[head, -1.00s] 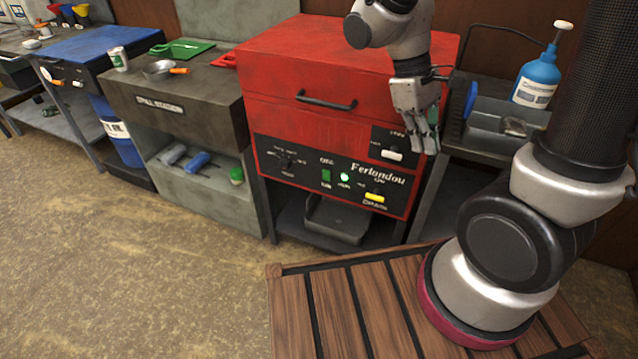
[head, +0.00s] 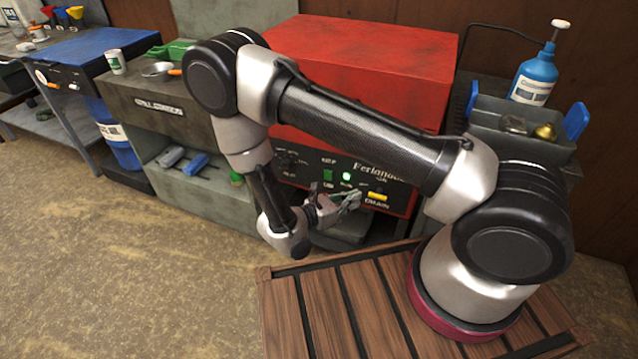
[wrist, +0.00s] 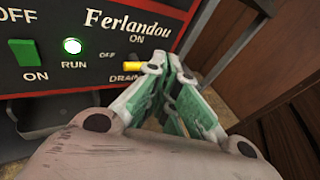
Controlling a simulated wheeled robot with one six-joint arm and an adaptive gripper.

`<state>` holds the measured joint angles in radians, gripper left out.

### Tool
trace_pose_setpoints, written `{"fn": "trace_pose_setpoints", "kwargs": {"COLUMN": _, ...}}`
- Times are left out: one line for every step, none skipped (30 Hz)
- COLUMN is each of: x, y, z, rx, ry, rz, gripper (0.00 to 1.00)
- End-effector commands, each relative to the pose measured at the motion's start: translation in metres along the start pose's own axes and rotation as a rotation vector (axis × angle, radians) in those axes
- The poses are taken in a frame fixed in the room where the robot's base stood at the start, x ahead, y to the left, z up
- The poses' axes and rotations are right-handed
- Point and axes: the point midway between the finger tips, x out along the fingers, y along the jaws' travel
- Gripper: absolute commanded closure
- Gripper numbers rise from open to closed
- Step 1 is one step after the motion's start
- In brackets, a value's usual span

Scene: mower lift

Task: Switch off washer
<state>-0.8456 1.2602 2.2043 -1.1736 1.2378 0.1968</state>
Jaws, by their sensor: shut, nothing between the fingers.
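The red washer (head: 365,65) stands against the back wall, its black control panel (wrist: 60,20) on the front, lettered Ferlandou. On the panel are a green rocker switch (wrist: 28,55) above the word ON, a lit green RUN lamp (wrist: 72,46) and a yellow DRAIN lever (wrist: 133,66). In the head view the green switch (head: 328,175) and yellow lever (head: 377,196) show below my raised arm. My gripper (head: 355,197) is shut and empty in front of the lower panel. In the wrist view its fingertips (wrist: 172,62) are close to the DRAIN lever; contact cannot be told.
A grey counter (head: 155,104) with an open shelf stands left of the washer. A grey tub (head: 490,125) with blue handles and a blue pump bottle (head: 536,78) are on the right. My arm hides much of the washer front. Floor in front is clear.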

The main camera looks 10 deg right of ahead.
Motion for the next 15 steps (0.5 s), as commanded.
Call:
{"fn": "trace_pose_setpoints", "kwargs": {"x": 0.0, "y": 0.006, "z": -0.021, "rx": -0.047, "ry": -0.025, "rz": 0.072, "gripper": 1.0}}
{"fn": "trace_pose_setpoints", "kwargs": {"x": -0.001, "y": 0.012, "z": -0.032, "rx": -0.067, "ry": -0.036, "rz": 0.118, "gripper": 1.0}}
{"fn": "trace_pose_setpoints", "kwargs": {"x": -0.004, "y": 0.02, "z": -0.046, "rx": -0.09, "ry": -0.046, "rz": 0.181, "gripper": 1.0}}
{"fn": "trace_pose_setpoints", "kwargs": {"x": -0.005, "y": 0.027, "z": -0.057, "rx": -0.104, "ry": -0.052, "rz": 0.23, "gripper": 1.0}}
{"fn": "trace_pose_setpoints", "kwargs": {"x": -0.009, "y": 0.036, "z": -0.065, "rx": -0.109, "ry": -0.052, "rz": 0.275, "gripper": 1.0}}
{"fn": "trace_pose_setpoints", "kwargs": {"x": -0.015, "y": 0.049, "z": -0.071, "rx": -0.106, "ry": -0.051, "rz": 0.333, "gripper": 1.0}}
{"fn": "trace_pose_setpoints", "kwargs": {"x": -0.022, "y": 0.059, "z": -0.073, "rx": -0.097, "ry": -0.047, "rz": 0.373, "gripper": 1.0}}
{"fn": "trace_pose_setpoints", "kwargs": {"x": -0.029, "y": 0.069, "z": -0.074, "rx": -0.085, "ry": -0.042, "rz": 0.411, "gripper": 1.0}}
{"fn": "trace_pose_setpoints", "kwargs": {"x": -0.038, "y": 0.08, "z": -0.075, "rx": -0.072, "ry": -0.038, "rz": 0.456, "gripper": 1.0}}
{"fn": "trace_pose_setpoints", "kwargs": {"x": -0.043, "y": 0.086, "z": -0.076, "rx": -0.064, "ry": -0.035, "rz": 0.484, "gripper": 1.0}}
{"fn": "trace_pose_setpoints", "kwargs": {"x": -0.047, "y": 0.091, "z": -0.076, "rx": -0.057, "ry": -0.034, "rz": 0.509, "gripper": 1.0}}
{"fn": "trace_pose_setpoints", "kwargs": {"x": -0.052, "y": 0.096, "z": -0.076, "rx": -0.047, "ry": -0.032, "rz": 0.536, "gripper": 1.0}}
{"fn": "trace_pose_setpoints", "kwargs": {"x": -0.055, "y": 0.099, "z": -0.076, "rx": -0.042, "ry": -0.031, "rz": 0.552, "gripper": 1.0}}
{"fn": "trace_pose_setpoints", "kwargs": {"x": -0.057, "y": 0.101, "z": -0.075, "rx": -0.032, "ry": -0.032, "rz": 0.564, "gripper": 1.0}}
{"fn": "trace_pose_setpoints", "kwargs": {"x": -0.057, "y": 0.101, "z": -0.074, "rx": -0.016, "ry": -0.036, "rz": 0.567, "gripper": 1.0}}
